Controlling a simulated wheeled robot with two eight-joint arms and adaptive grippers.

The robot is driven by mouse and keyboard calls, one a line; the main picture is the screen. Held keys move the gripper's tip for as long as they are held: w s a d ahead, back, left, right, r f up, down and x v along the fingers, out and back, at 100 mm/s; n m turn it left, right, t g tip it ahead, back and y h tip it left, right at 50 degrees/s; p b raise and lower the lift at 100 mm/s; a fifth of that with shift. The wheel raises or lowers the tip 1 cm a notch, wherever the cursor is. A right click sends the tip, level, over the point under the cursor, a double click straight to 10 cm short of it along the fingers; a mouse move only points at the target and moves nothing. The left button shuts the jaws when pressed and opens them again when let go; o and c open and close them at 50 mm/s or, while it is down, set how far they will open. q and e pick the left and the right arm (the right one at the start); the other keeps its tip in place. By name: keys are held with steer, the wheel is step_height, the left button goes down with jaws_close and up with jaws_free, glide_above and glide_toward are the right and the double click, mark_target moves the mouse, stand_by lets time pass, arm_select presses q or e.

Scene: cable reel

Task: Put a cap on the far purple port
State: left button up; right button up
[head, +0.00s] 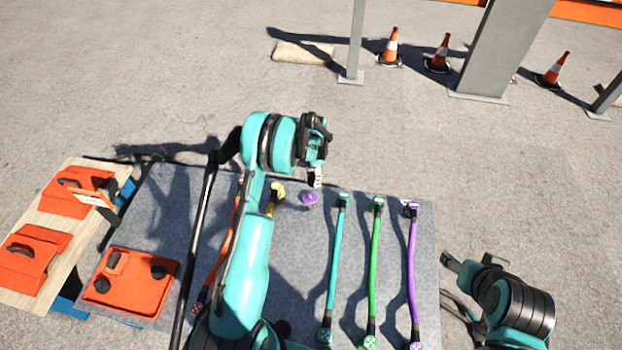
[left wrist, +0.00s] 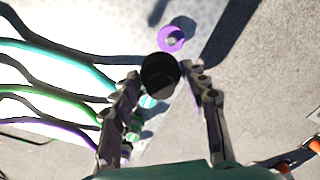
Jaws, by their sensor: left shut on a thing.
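The far purple port (head: 310,198) is a round purple piece on the grey speckled table, between the yellow and teal cables. In the left wrist view the purple port (left wrist: 170,38) is a ring with a grey centre, just above the black cap. My left gripper (head: 317,180) is over the table's far edge, close by the purple port. It is shut on a black cap (left wrist: 160,73), which sits between the fingertips in the left wrist view. The cap does not show clearly in the head view. My right gripper (head: 449,262) is off the table's right side; its finger opening is unclear.
Teal (head: 336,265), green (head: 374,265) and purple (head: 411,265) cables lie to the right of the port. A yellow cable end (head: 276,190) is close on its left. An orange tray (head: 120,309) with black caps lies at the left. Traffic cones stand far behind.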

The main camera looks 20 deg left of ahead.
arm_select(q)
step_height(320, 180, down, 4)
steer(key=w+a+m, duration=0.1)
steer(key=a, duration=0.1)
steer(key=b, duration=0.3)
glide_above(309, 195)
step_height(309, 195, down, 6)
steer(key=shift+w+r, duration=0.1)
steer(key=shift+w, duration=0.05)
steer(key=shift+f, duration=1.25)
steer(key=shift+f, duration=0.25)
steer(key=o, duration=1.2)
step_height(309, 195, up, 12)
